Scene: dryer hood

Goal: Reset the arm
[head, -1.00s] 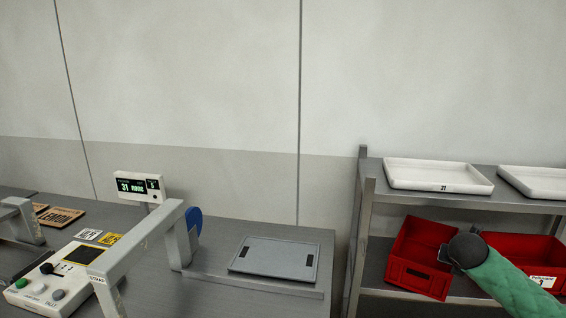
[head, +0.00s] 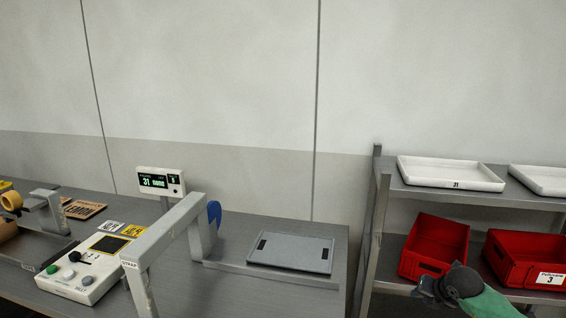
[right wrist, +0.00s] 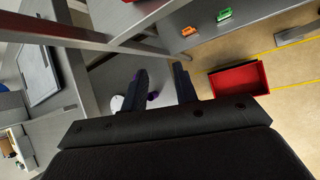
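My right arm enters the head view at the bottom right in a green sleeve. Its dark gripper (head: 428,288) is in front of the shelf rack, below the left red bin (head: 436,247). In the right wrist view the two dark fingers of the right gripper (right wrist: 161,82) stand apart with nothing held between them. My left arm and gripper are not in view.
A grey rack (head: 373,240) at the right holds white trays (head: 450,173) above and red bins below. A grey bench holds a control box (head: 90,267), a metal frame (head: 165,235), a display (head: 160,182) and a flat grey plate (head: 291,252). The wall behind is bare.

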